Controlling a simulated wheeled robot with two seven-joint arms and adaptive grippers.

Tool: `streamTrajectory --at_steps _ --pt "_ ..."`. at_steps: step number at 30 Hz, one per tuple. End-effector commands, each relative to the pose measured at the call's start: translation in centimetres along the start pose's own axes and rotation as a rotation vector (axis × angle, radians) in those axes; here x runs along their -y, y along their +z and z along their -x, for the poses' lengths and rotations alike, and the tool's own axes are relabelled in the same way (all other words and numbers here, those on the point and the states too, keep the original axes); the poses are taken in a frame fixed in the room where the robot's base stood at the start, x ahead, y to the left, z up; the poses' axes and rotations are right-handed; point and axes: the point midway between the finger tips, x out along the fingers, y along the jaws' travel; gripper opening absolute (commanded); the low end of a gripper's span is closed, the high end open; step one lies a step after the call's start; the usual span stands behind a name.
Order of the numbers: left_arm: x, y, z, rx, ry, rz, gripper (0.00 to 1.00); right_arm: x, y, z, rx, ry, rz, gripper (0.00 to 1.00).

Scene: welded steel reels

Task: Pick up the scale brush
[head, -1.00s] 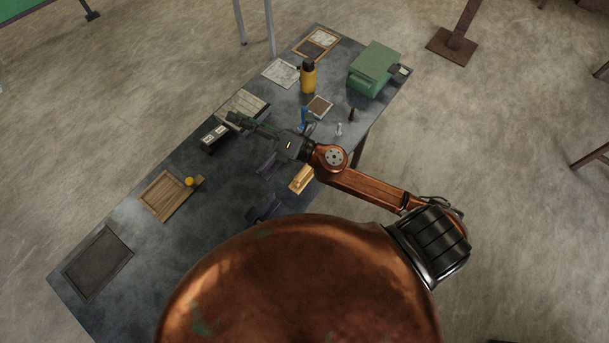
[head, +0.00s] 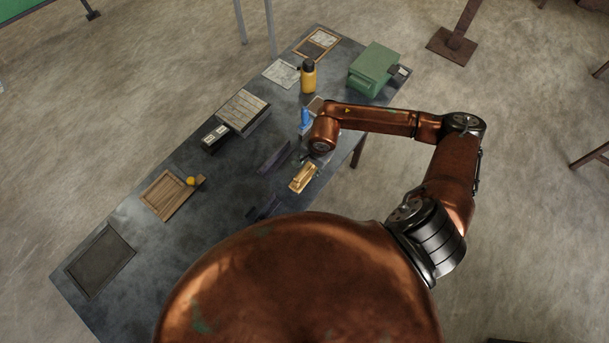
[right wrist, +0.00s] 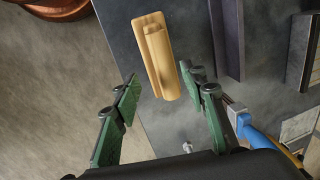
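The tan wooden block with a raised grip, which looks like the scale brush (head: 303,177), lies near the table's front edge. In the right wrist view the brush (right wrist: 158,55) lies ahead of my right gripper (right wrist: 163,86). Its green fingers are spread apart with nothing between them. The near end of the brush shows toward the gap between the fingertips, and no contact is visible. In the head view my copper wrist hides most of the right gripper, just above the brush. My left gripper is not in view.
Dark angled bars (head: 273,156) lie beside the brush. A blue-handled tool (right wrist: 257,138) is close to the right finger. A yellow bottle (head: 308,77) and green box (head: 375,68) stand farther back. Bare dark tabletop (head: 225,190) lies left of the bars.

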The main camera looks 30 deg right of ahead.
Motion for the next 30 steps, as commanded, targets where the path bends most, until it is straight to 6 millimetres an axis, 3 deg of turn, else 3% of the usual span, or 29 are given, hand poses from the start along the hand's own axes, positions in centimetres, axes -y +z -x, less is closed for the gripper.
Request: streamTrajectory --at_steps 10,19,30 --pt "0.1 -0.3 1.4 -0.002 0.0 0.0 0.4 0.7 0.6 -4.4 0.004 0.001 -0.004 0.39" --pt "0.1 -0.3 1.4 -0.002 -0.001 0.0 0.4 0.7 0.5 -5.0 0.003 0.0 -0.002 0.39" --pt "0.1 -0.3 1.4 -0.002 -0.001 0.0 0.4 0.7 0.6 -5.0 0.004 -0.001 -0.002 0.15"
